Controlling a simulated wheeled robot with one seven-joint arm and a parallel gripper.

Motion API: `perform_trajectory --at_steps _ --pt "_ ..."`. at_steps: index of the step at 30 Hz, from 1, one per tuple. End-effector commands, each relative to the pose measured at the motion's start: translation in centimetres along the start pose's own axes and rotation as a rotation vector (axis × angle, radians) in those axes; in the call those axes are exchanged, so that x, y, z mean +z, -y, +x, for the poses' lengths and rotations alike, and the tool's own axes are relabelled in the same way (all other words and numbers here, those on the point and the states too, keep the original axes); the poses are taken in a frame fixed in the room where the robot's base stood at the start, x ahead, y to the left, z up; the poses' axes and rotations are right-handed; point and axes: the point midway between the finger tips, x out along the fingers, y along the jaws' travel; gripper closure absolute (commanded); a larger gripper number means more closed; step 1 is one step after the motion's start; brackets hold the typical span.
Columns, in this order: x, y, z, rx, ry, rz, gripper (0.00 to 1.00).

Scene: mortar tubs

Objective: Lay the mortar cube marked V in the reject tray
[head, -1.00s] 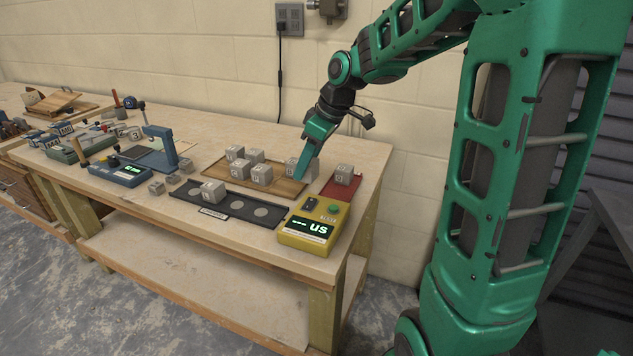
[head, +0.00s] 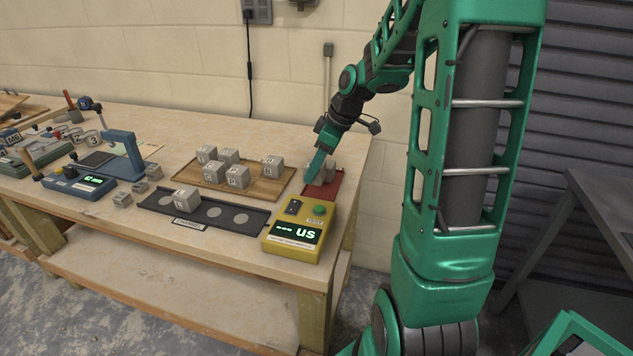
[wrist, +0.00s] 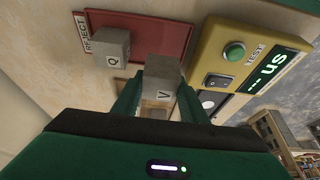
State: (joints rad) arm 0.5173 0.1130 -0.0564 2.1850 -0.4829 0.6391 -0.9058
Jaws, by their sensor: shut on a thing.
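The mortar cube marked V (wrist: 164,95) is grey and sits between the fingers of my gripper (wrist: 160,88) in the wrist view. The gripper is shut on it. The red reject tray (wrist: 160,32) lies beyond and beneath, with a grey cube marked Q (wrist: 112,50) at its label end. V appears beside Q, apart from it; I cannot tell whether V touches the tray floor. In the head view my gripper (head: 317,168) is over the tray (head: 322,191) at the table's right end, and the fingers partly hide the cubes there.
The yellow tester (head: 293,229) stands close in front of the tray. A wooden board (head: 240,189) with several grey cubes lies to the left. A blue instrument (head: 78,183) stands farther left.

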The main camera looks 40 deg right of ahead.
Motion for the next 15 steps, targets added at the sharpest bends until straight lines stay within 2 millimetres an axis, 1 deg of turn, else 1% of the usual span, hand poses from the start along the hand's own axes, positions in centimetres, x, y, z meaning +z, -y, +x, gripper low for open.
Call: perform_trajectory --at_steps 3,8,15 --pt "0.9 -0.5 0.2 0.000 -0.001 0.000 0.91" --pt "1.4 -0.6 0.9 -0.001 -0.001 -0.001 0.91" --pt "2.5 -0.6 3.7 -0.002 0.000 -0.001 0.91"
